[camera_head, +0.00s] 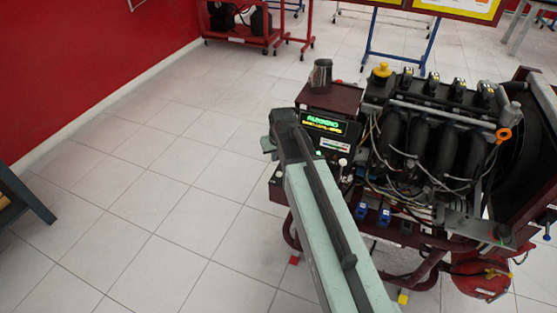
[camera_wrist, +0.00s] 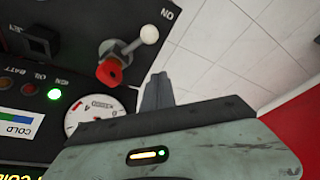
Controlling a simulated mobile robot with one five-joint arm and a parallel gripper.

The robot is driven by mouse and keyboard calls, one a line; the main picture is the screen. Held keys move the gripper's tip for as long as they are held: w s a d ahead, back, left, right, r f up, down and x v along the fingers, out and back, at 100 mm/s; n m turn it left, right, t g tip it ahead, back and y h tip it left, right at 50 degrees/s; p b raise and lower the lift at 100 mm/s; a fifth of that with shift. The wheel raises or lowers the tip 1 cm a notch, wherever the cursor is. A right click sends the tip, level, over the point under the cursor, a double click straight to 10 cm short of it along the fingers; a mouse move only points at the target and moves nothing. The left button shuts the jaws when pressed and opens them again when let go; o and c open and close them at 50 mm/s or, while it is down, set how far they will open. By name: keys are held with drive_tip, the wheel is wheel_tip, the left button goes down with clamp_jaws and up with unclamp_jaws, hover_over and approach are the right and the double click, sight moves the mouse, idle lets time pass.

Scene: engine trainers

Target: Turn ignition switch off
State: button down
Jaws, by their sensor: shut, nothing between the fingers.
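The control panel (camera_wrist: 30,140) of the engine trainer shows upside down in the wrist view. It carries a red key-like knob (camera_wrist: 110,72) and a metal lever with a white ball end (camera_wrist: 148,33), close together, near an "ON" label. I cannot tell for sure which is the ignition switch. My gripper (camera_wrist: 157,92) is shut and empty, to the right of and below the red knob in that view, apart from it. In the head view, a lit green display (camera_head: 323,123) seems to read "RUNNING", and the white ball (camera_head: 342,162) shows; the red knob cannot be made out.
A green lamp (camera_wrist: 53,94) is lit beside a round gauge (camera_wrist: 98,108). The engine (camera_head: 435,130) with wires and hoses stands right of the panel. A metal cup (camera_head: 321,73) stands on the box behind the panel.

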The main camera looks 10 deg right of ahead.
drive_tip(key=s+f, duration=0.2)
drive_tip(key=s, duration=0.1)
drive_tip(key=shift+s+d, duration=0.1)
drive_tip(key=shift+s, duration=0.1)
